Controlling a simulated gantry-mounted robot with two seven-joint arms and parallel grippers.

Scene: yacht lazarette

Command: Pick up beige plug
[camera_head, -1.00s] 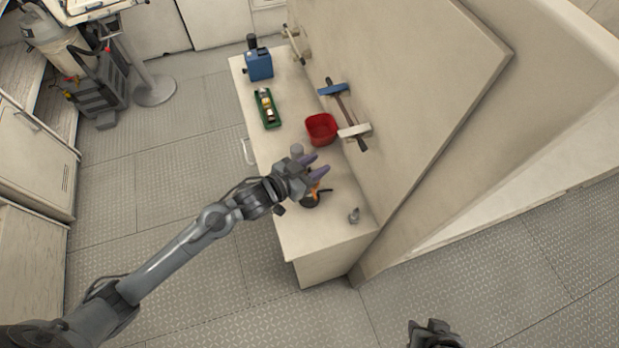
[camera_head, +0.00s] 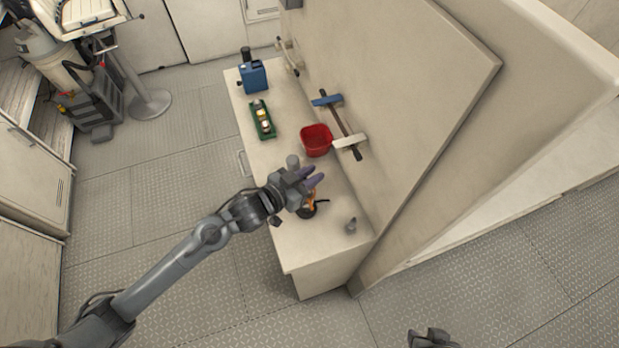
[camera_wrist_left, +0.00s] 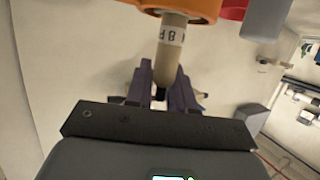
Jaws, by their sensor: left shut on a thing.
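The beige plug (camera_wrist_left: 171,50) is a slim cylinder with dark printed marks, seen in the left wrist view. Its dark lower end sits between the purple fingers of my left gripper (camera_wrist_left: 163,82), which are shut on it. In the head view my left gripper (camera_head: 315,176) is over the near half of the bench, and I cannot make out the plug there. The plug's upper end meets an orange round thing (camera_wrist_left: 190,8) in the wrist view; whether they touch is unclear. My right gripper (camera_head: 432,339) shows only partly at the bottom edge.
On the bench (camera_head: 300,255) are a red bin (camera_head: 316,140), a green tray (camera_head: 263,121) with small items, a blue box (camera_head: 253,76), a black-and-orange thing (camera_head: 309,207) and a small grey object (camera_head: 351,225). A tall panel (camera_head: 400,90) bounds the bench's right side.

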